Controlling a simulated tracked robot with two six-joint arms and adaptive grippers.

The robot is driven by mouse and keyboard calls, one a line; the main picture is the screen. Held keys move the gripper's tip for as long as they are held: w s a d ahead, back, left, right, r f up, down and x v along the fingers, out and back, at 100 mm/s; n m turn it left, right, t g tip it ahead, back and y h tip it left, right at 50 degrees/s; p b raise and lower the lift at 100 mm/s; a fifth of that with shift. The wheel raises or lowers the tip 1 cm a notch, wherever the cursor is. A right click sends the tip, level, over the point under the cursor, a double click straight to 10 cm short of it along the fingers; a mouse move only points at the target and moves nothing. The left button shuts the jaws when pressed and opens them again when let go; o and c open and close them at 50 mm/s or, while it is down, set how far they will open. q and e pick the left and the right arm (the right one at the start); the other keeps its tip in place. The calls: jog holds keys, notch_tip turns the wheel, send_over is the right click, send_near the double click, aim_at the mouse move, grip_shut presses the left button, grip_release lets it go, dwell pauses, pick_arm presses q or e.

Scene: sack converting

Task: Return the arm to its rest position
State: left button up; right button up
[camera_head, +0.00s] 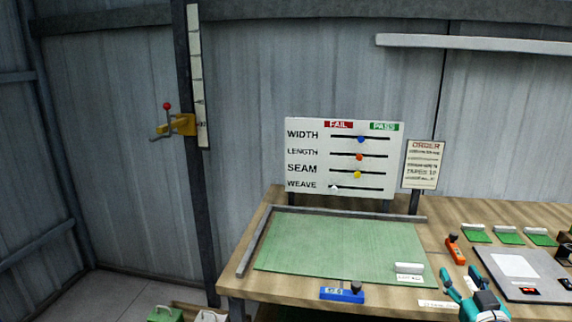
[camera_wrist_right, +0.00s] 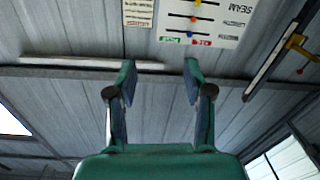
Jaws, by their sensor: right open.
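My right gripper (camera_head: 461,281) shows at the bottom right of the head view, teal, over the front edge of the workbench (camera_head: 262,296). In the right wrist view my right gripper (camera_wrist_right: 159,78) has its two fingers spread apart with nothing between them. The wall and the sign board appear upside down behind the fingers there. My left gripper is in neither view.
A green mat (camera_head: 330,247) lies on the bench, with a blue tool (camera_head: 342,294) at its front edge. An orange tool (camera_head: 455,249) and a grey scale (camera_head: 518,270) are near the right gripper. The slider board (camera_head: 343,157) stands behind.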

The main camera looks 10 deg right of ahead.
jog(key=w+a+f+n+g+y+p, duration=0.1)
jog(key=w+a+f+g+y, duration=0.2)
jog(key=a+f, duration=0.85)
jog(key=w+a+f+n+g+y, duration=0.15)
jog(key=a+f+y, duration=0.35)
jog(key=a+f, duration=0.65)
jog(key=s+a+f+g+y, duration=0.2)
jog(key=s+a+f+g, duration=0.4)
jog(key=s+a+f, duration=0.4)
jog(key=s+a+f+m+g, duration=0.2)
jog(key=s+f+g, duration=0.3)
jog(key=s, duration=0.6)
notch_tip(320, 180, down, 2)
jog(key=shift+s+a+g, duration=0.15)
jog(key=shift+a+g, duration=0.15)
jog(key=shift+g, duration=0.05)
